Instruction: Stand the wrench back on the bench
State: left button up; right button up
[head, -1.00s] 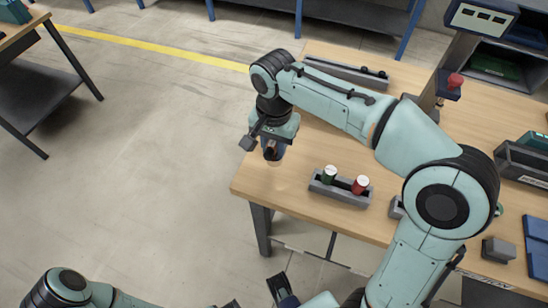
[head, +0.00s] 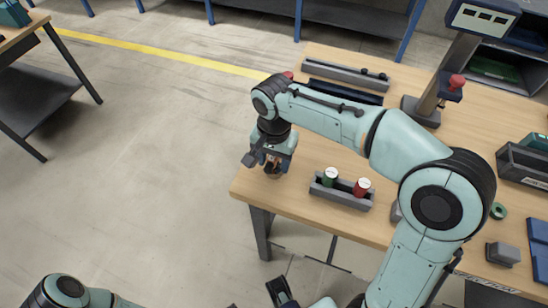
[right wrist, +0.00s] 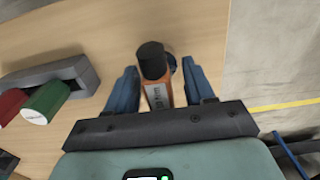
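The wrench (right wrist: 155,92) has an orange body with a "10 Nm" label and a black end cap. In the right wrist view it lies between the blue fingers of my right gripper (right wrist: 162,85), with a visible gap on the right-hand side. The fingers look open around it. In the head view my right gripper (head: 272,164) points down at the near left corner of the bench (head: 310,157) and mostly hides the wrench. Whether the wrench's foot touches the bench is hidden. My left gripper (head: 281,291) is low in the head view, off the bench, partly cut off.
A grey holder (head: 340,196) with a green can (head: 330,175) and a red can (head: 363,186) stands to the right of my right gripper. A grey tray (head: 346,73) lies farther back. The bench's left edge is close to the gripper.

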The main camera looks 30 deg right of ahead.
notch_tip(320, 180, up, 12)
jog(key=p, duration=0.3)
jog(key=shift+r, duration=0.2)
dwell(0.6)
